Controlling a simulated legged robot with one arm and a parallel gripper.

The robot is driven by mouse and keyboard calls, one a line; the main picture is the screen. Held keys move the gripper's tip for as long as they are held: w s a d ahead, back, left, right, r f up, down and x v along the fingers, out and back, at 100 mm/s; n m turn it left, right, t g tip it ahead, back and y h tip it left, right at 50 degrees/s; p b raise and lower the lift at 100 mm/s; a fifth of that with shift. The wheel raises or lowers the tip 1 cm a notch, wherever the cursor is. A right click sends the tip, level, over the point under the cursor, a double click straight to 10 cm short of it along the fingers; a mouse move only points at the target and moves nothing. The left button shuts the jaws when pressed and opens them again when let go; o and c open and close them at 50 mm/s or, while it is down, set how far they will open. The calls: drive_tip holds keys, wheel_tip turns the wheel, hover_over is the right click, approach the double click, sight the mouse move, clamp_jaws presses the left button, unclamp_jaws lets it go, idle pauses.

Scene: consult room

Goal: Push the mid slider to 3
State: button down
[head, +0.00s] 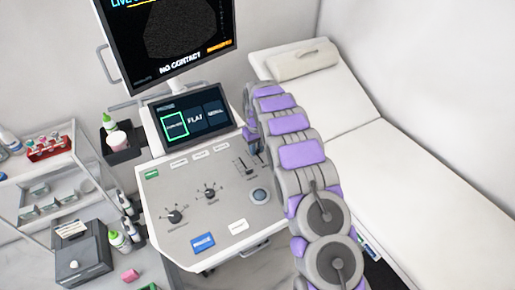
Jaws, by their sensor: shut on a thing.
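The slider block (245,166) is at the upper right of the ultrasound console's grey control panel (185,232), with short dark slots and small marks. My gripper (257,149) is at the right end of this block, just beyond the visible slots. It is shut on a slider knob, small and mostly hidden by the gripper and arm. I cannot tell which slider it is, and the scale numbers are too small to read.
Two rotary knobs (209,193), a trackball (260,196) and a blue button (203,242) share the panel. A touchscreen (189,119) and monitor (168,38) rise behind. An exam couch (410,170) is right; a supply cart (50,190) is left.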

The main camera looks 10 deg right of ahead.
drive_tip(key=shift+w+a, duration=0.2)
drive_tip(key=shift+w, duration=0.25)
drive_tip(key=c, duration=0.9)
unclamp_jaws()
drive_tip(key=shift+r, duration=0.1)
wheel_tip(320, 180, up, 17)
drive_tip(key=p, duration=0.3)
drive_tip(key=shift+p, duration=0.35)
drive_tip(key=shift+r, duration=0.1)
